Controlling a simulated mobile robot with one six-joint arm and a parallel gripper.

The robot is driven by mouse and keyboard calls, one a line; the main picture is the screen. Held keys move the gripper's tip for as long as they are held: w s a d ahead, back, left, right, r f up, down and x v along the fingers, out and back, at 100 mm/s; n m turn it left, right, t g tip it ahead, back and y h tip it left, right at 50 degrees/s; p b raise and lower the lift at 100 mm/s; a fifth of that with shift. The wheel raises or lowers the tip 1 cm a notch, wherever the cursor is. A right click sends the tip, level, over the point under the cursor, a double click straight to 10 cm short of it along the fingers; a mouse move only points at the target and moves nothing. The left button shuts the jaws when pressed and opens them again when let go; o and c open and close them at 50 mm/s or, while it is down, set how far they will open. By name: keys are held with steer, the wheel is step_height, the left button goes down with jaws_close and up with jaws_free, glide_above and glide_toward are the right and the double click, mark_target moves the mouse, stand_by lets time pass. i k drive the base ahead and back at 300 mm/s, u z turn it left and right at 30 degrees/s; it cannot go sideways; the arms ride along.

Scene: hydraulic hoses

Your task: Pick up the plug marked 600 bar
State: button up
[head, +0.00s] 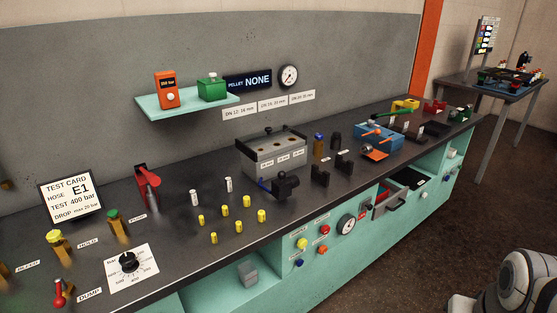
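No marking that reads 600 bar can be made out, so I cannot tell which piece is that plug. Several small yellow pieces (225,210) stand upright on the dark bench top, left of centre. Two white upright pieces (194,197) stand just behind them. An orange block (166,90) on the wall shelf has a dark display whose figures are too small to read surely. A green block (211,89) sits beside it. Only a white part of my arm shows at the lower right; my gripper is out of the picture.
The bench (100,217) carries a grey block with sockets (272,153), a black clamp-like fitting (286,184), a red lever (146,180), a test card (71,196) and a dial plate (132,268). A blue box (379,136) stands farther right. A drawer (391,203) stands open in front. Brown floor lies clear at right.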

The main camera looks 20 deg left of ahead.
mark_target(228, 180)
steer(key=u, duration=0.7)
steer(key=i, duration=1.5)
steer(key=u, duration=0.65)
steer(key=k, duration=0.75)
steer(key=u, duration=0.25)
steer(key=i, duration=0.85)
steer(key=z, duration=0.1)
